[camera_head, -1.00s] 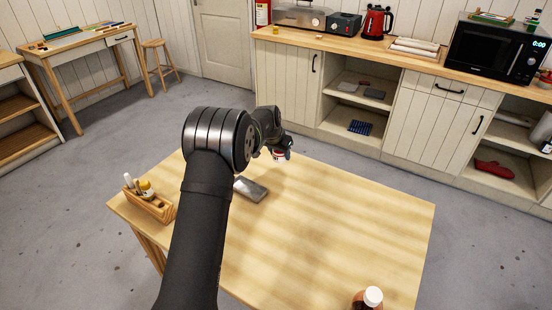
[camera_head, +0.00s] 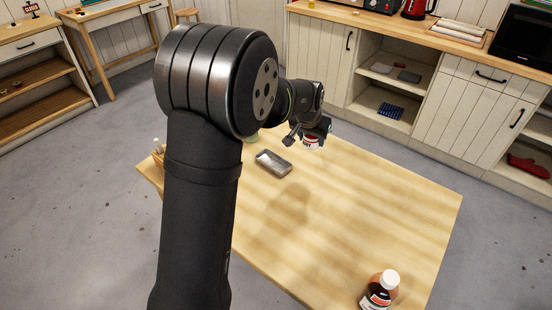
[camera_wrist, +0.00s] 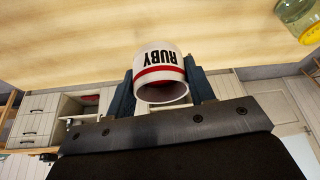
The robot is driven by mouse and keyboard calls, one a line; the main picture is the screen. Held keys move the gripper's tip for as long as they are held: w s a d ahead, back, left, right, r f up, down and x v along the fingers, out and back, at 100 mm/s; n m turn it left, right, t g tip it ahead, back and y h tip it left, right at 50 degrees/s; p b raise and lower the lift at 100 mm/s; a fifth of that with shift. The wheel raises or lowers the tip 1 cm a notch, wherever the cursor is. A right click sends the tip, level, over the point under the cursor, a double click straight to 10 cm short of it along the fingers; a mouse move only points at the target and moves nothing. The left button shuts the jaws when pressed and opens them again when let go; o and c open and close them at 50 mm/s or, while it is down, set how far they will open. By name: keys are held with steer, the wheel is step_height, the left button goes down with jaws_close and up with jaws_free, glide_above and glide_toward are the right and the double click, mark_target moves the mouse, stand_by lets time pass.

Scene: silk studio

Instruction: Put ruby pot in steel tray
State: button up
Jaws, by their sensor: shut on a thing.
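The ruby pot (camera_wrist: 160,66) is a small white pot with a red band and the word RUBY. In the wrist view it sits between the two fingers of my gripper (camera_wrist: 160,92), which is shut on it. In the head view the pot (camera_head: 312,142) shows under my gripper (camera_head: 310,138), above the far part of the table. The steel tray (camera_head: 273,163) is a small grey tray lying on the table, left of the pot and a little nearer. Its inside looks empty. My arm hides part of the table's left side.
A brown bottle with a white cap (camera_head: 381,290) stands at the table's near right corner. A wooden holder (camera_head: 158,158) is mostly hidden behind my arm at the left. A glass jar (camera_wrist: 298,18) shows in the wrist view. The middle of the wooden table (camera_head: 350,210) is clear.

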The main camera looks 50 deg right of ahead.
steer(key=w+a, duration=0.1)
steer(key=a, duration=0.4)
glide_above(273, 165)
steer(key=shift+n, duration=0.4)
step_height(273, 165, down, 7)
steer(key=shift+r, duration=0.15)
steer(key=shift+f, duration=1.9)
steer(key=shift+f, duration=0.15)
steer(key=shift+f, duration=0.25)
steer(key=o, duration=1)
steer(key=shift+r, duration=0.3)
steer(key=v, duration=1.2)
